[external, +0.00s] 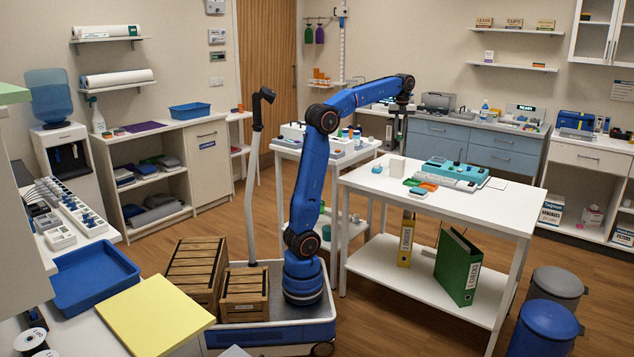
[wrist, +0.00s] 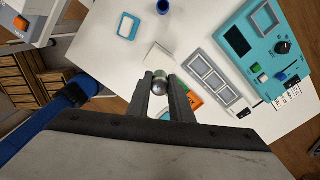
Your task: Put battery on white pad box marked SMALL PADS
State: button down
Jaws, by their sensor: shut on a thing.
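My gripper (wrist: 160,88) is shut on a small round thing with a silver end and a greenish side, which looks like the battery (wrist: 159,85), seen end-on between the fingertips. In the external view my gripper (external: 397,140) hangs down over the white table, and the battery is too small to make out there. A plain white box (external: 396,165) stands on the table below the gripper. It also shows in the wrist view (wrist: 158,54), just beyond the fingertips and apart from them as far as I can tell. No SMALL PADS marking is readable on it.
The white table (external: 470,212) also bears a teal device (external: 455,171), a grey tray (wrist: 212,75) with compartments, and small green and orange trays (external: 427,186). A blue cup (wrist: 163,7) shows in the wrist view. The table's front right is clear.

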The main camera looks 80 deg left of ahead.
aim_at(400, 132)
notch_tip(400, 132, down, 9)
jog(key=shift+r, duration=0.1)
dwell(0.4)
jog(key=c, duration=1.6)
grip_release()
notch_tip(400, 132, up, 12)
